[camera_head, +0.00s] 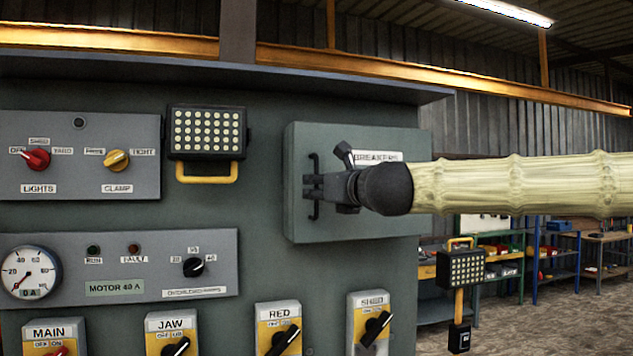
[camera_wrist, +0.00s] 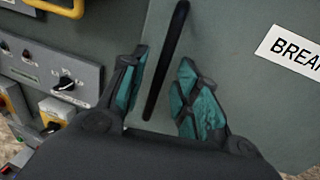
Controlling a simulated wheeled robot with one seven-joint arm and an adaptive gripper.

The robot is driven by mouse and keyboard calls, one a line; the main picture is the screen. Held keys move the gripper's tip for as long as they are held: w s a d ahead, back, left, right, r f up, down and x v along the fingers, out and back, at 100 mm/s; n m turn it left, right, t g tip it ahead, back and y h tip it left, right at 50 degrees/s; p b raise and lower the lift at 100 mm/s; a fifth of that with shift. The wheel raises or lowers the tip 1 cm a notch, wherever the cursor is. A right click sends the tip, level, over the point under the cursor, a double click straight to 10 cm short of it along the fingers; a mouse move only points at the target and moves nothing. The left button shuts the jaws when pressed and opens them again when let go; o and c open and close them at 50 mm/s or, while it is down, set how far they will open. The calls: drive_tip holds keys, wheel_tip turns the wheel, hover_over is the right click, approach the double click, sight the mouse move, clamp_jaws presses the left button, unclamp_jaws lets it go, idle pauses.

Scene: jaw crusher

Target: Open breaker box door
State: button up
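The grey breaker box door (camera_head: 400,228), labelled BREAKERS, is on the panel and looks shut. Its black vertical bar handle (camera_head: 315,160) is on the left side of the door. My gripper (camera_head: 308,187) is at the handle, reaching in from the right. In the wrist view the handle (camera_wrist: 166,60) runs between the two teal-padded fingers of my gripper (camera_wrist: 163,95). The fingers are apart, with gaps beside the bar, so the gripper is open around it. The lower end of the handle shows between the fingers. My arm hides part of the door's right side.
Left of the door are a lamp with a yellow handle (camera_head: 206,135) and a panel with red and yellow knobs (camera_head: 80,155). Several switch boxes, including SHED (camera_head: 370,320), sit below. A ledge (camera_head: 300,80) overhangs above. Open floor and shelves (camera_head: 560,255) lie to the right.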

drive_tip(key=shift+x, duration=0.8)
clamp_jaws()
drive_tip(key=shift+s, duration=0.15)
